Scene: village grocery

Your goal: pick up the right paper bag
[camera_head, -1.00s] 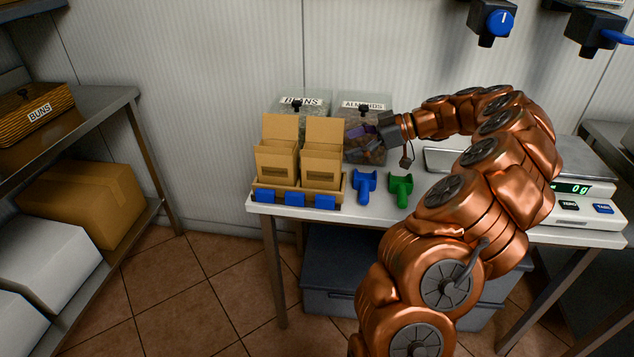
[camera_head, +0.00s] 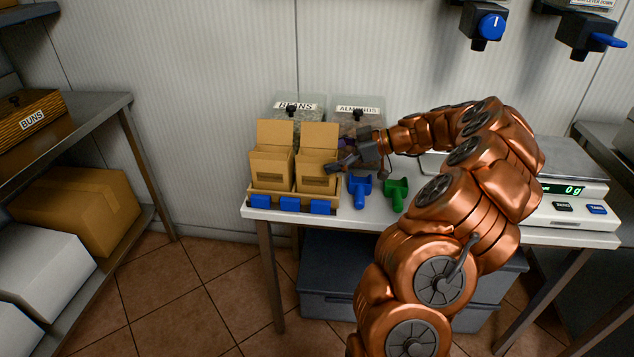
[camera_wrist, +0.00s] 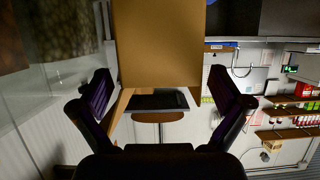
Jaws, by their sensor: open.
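Two open brown paper bags stand side by side in a wooden holder (camera_head: 264,196) at the left end of the table. The right paper bag (camera_head: 317,172) has my gripper (camera_head: 345,161) at its right side. The left paper bag (camera_head: 271,169) stands apart from the gripper. In the wrist view a brown bag face (camera_wrist: 160,45) fills the upper middle, and my gripper (camera_wrist: 160,103) has its two fingers spread wide on either side of it. I cannot tell whether the fingers touch the bag.
A blue scoop (camera_head: 360,190) and a green scoop (camera_head: 396,193) lie right of the holder. Bins labelled BEANS (camera_head: 295,106) and ALMONDS (camera_head: 358,109) stand behind. A scale (camera_head: 567,207) sits at the table's right. Dispensers with blue handles hang above.

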